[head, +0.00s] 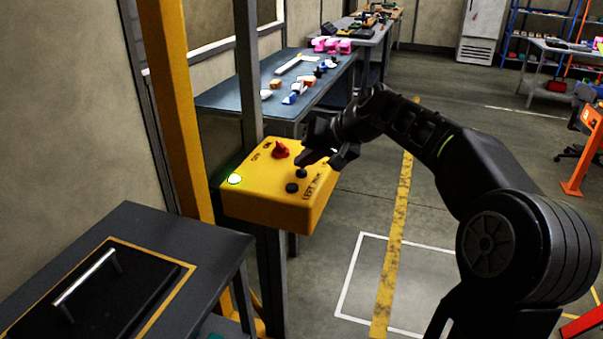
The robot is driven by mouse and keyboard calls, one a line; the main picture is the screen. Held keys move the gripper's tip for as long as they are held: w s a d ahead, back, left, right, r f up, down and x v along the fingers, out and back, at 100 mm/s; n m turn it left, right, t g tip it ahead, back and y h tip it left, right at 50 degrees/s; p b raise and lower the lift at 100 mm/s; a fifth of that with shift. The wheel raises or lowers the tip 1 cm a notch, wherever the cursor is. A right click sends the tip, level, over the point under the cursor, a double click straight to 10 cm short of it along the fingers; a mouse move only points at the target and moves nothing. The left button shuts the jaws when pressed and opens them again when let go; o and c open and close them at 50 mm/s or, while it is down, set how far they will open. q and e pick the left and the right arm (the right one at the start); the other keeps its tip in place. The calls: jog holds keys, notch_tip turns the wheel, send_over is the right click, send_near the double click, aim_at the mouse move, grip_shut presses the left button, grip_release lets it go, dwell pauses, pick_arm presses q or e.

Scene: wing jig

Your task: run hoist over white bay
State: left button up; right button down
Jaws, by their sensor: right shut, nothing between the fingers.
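A yellow control box (270,200) stands on a post left of centre. It bears a red knob (281,150) between small labels, black buttons (292,188) on its right side and a green-lit lamp (235,179) at its left corner. My right gripper (312,160) is shut and empty, just above the box's right side by the far black button (302,173). I cannot tell whether it touches that button. A white-outlined bay (349,275) is marked on the floor right of the box, partly hidden by my right arm. No hoist shows. My left gripper is out of view.
A dark bench with a handled black panel (95,295) stands at the lower left. A yellow upright (172,100) rises behind the box. A blue-topped table (225,97) with small parts lies beyond. A yellow floor stripe (390,270) crosses the bay; the floor there is clear.

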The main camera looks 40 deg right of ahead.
aim_at(305, 172)
jog(key=shift+f+b, duration=0.35)
jog(key=shift+f, duration=0.1)
dwell(1.4)
jog(key=shift+r, duration=0.1)
dwell(4.7)
jog(key=shift+r+p, duration=0.7)
jog(key=shift+r, duration=0.1)
jog(key=shift+r, duration=0.1)
jog(key=shift+r+p, duration=2)
jog(key=shift+r, duration=0.4)
